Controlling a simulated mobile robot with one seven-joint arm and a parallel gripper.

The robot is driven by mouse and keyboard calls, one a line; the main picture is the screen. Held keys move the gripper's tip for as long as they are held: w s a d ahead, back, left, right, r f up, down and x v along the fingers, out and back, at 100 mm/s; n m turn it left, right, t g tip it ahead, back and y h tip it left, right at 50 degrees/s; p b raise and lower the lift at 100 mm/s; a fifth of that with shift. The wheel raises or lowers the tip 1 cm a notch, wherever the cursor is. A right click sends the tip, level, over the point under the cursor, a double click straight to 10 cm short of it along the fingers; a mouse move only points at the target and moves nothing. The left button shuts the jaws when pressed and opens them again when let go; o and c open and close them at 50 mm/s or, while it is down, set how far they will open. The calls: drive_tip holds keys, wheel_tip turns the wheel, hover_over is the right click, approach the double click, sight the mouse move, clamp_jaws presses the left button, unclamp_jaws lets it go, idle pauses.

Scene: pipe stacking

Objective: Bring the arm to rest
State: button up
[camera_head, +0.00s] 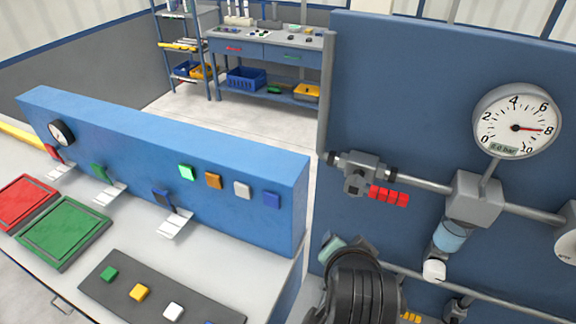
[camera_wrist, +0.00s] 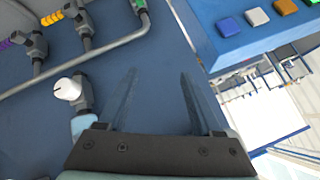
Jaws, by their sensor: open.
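My gripper (camera_wrist: 157,100) shows in the wrist view with its two fingers spread wide and nothing between them. Behind the fingers is a blue panel (camera_wrist: 150,55) with grey pipes and valves. In the head view a dark part of my arm (camera_head: 355,285) shows at the bottom centre, in front of the lower left of the blue panel (camera_head: 400,90). My fingertips cannot be made out in the head view.
The panel carries a gauge (camera_head: 517,121), a valve with a red handle (camera_head: 389,196) and pipes, close to my arm. At left a bench holds a blue block rail (camera_head: 150,150), a red tray (camera_head: 24,200) and a green tray (camera_head: 62,232). Open floor (camera_head: 190,120) lies behind.

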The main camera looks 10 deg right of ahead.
drive_tip(key=w+a+r+n+t+y, duration=0.1)
drive_tip(key=w+a+r+n+t, duration=0.15)
drive_tip(key=a+r, duration=0.35)
drive_tip(key=w+a+r+n+t+y, duration=0.1)
drive_tip(key=w+a+r+n+t, duration=0.2)
drive_tip(key=r, duration=0.6)
drive_tip(key=w+a+r+n+t+y, duration=0.1)
drive_tip(key=w+a+r+n+t, duration=0.15)
drive_tip(key=a+r+n, duration=0.35)
drive_tip(key=s+r+t+b, duration=0.1)
drive_tip(key=s+r+t, duration=0.2)
drive_tip(key=r, duration=0.4)
drive_tip(key=s+r+t+b, duration=0.2)
drive_tip(key=s+r+t, duration=0.2)
drive_tip(key=s+r, duration=0.2)
drive_tip(key=s+r+m+t+b, duration=0.1)
drive_tip(key=s+r+t, duration=0.3)
drive_tip(key=r, duration=0.6)
drive_tip(key=shift+s+d+b, duration=0.3)
drive_tip(key=shift+s+d, duration=0.05)
drive_tip(key=shift+s, duration=0.15)
